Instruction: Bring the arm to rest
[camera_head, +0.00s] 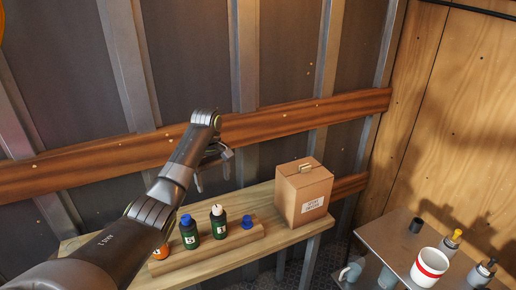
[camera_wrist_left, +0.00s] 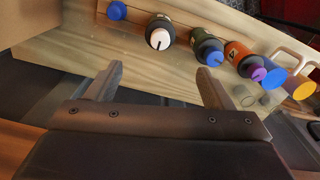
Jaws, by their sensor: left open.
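My left arm comes in from the left in the head view and reaches over the wooden bench. My left gripper (camera_head: 213,172) hangs above the bench, pointing down, open and with nothing between its fingers. In the left wrist view its two fingers (camera_wrist_left: 158,85) are spread wide apart over the bench edge. My right gripper is in neither view.
On the bench (camera_head: 200,266) stand dark green bottles (camera_head: 219,222) (camera_head: 189,232), a blue cap (camera_head: 247,222), an orange item (camera_head: 160,252) and a cardboard box (camera_head: 303,192). A side table (camera_head: 385,236) holds a red-banded white mug (camera_head: 429,267).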

